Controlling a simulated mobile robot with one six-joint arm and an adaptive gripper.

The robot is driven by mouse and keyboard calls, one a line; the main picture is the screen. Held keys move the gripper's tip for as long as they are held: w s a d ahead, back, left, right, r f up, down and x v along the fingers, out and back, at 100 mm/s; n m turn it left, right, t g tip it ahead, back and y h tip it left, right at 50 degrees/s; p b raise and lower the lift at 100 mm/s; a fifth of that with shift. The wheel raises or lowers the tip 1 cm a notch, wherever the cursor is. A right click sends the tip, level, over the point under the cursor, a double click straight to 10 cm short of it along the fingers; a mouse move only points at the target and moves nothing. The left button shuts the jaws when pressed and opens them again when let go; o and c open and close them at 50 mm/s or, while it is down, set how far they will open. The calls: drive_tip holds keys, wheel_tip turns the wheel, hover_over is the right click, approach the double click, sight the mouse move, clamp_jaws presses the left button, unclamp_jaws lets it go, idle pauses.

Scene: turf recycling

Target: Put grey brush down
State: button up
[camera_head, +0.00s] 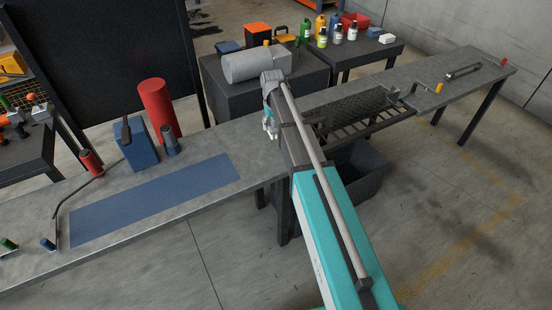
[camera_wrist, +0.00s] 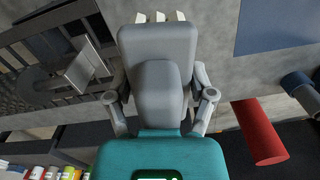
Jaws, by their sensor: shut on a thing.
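My gripper (camera_head: 270,128) hangs small and grey at the end of my arm, just above the long grey workbench (camera_head: 255,140). It is right of the blue mat (camera_head: 155,198) and left of the black grate. In the wrist view the grey gripper body fills the middle, and short pale prongs show past its far end. My gripper is shut on the grey brush, which is mostly hidden; I cannot tell whether the pale prongs are its bristles or my fingertips. The blue mat also shows at top right in the wrist view (camera_wrist: 280,25).
A red cylinder (camera_head: 158,110), a blue box (camera_head: 137,145) and a small red can (camera_head: 90,163) stand behind the mat. A grey cylinder (camera_head: 250,65) lies on a dark cabinet behind my gripper. The black grate (camera_head: 355,110) is to the right. The mat is clear.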

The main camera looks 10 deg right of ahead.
drive_tip(key=s+a+f+n+b, duration=0.2)
drive_tip(key=s+a+f+b, duration=0.1)
drive_tip(key=s+a, duration=0.4)
drive_tip(key=shift+s+a+f, duration=0.4)
drive_tip(key=shift+a+f, duration=0.05)
drive_tip(key=shift+f, duration=0.25)
drive_tip(key=shift+w+b, duration=0.1)
drive_tip(key=shift+b, duration=0.25)
drive_tip(key=b, duration=0.9)
hover_over(274, 156)
drive_tip(key=f, duration=0.9)
drive_tip(key=shift+s+a, duration=0.25)
drive_tip(key=shift+s, duration=0.15)
drive_tip(key=shift+w+d+f+b, duration=0.25)
drive_tip(key=shift+w+f+b, duration=0.1)
drive_tip(key=shift+f+b, duration=1.6)
drive_tip(key=shift+f, duration=0.05)
